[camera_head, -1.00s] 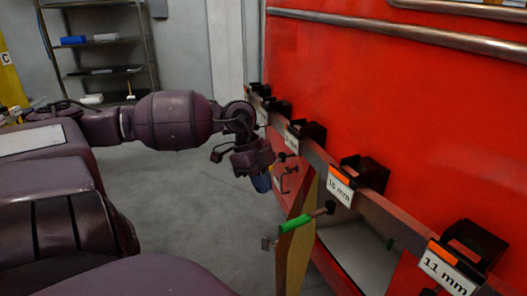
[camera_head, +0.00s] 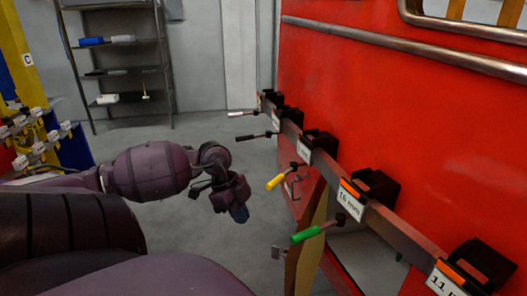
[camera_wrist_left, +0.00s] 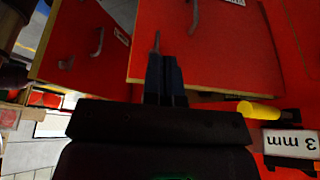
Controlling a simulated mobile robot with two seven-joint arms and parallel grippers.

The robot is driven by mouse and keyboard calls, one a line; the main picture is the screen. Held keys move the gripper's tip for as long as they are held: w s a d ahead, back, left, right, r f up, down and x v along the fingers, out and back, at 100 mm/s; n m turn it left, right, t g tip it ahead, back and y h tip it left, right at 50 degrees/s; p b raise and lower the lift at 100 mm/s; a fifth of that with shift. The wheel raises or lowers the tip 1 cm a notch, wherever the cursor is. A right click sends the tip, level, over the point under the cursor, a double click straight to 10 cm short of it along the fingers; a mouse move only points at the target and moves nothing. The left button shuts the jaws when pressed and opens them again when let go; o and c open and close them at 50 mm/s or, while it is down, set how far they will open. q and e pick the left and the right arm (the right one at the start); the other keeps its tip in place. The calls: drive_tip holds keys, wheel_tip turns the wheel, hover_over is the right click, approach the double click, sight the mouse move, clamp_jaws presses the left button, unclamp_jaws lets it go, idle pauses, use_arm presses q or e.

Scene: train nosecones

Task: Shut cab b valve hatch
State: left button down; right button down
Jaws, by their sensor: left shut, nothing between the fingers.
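Two open hatch doors stand out from the red train side; I cannot tell which is cab b's valve hatch. The nearer door (camera_head: 306,245) shows its tan edge and a small metal handle in the head view. The farther red door (camera_head: 301,203) has a handle too. In the left wrist view, two red doors with bar handles show: one at left (camera_wrist_left: 84,42) and a larger one (camera_wrist_left: 215,45) behind my fingers. My left gripper (camera_head: 239,213) is shut and empty, left of the doors; its dark blue fingers also show in the left wrist view (camera_wrist_left: 163,75). I cannot confirm any contact.
A rail (camera_head: 402,236) with black holders and size labels runs along the train. A grey shelf (camera_head: 120,72) stands at the back.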

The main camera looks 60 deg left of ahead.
use_arm(q)
drive_tip(key=w+d+f+p, duration=0.1)
drive_tip(key=w+d+f, duration=0.2)
drive_tip(key=d+f, duration=0.2)
drive_tip(key=shift+w+d+f, duration=0.2)
drive_tip(key=shift+f, duration=0.2)
use_arm(e)
drive_tip(key=shift+s+r, duration=0.2)
drive_tip(key=shift+s, duration=0.05)
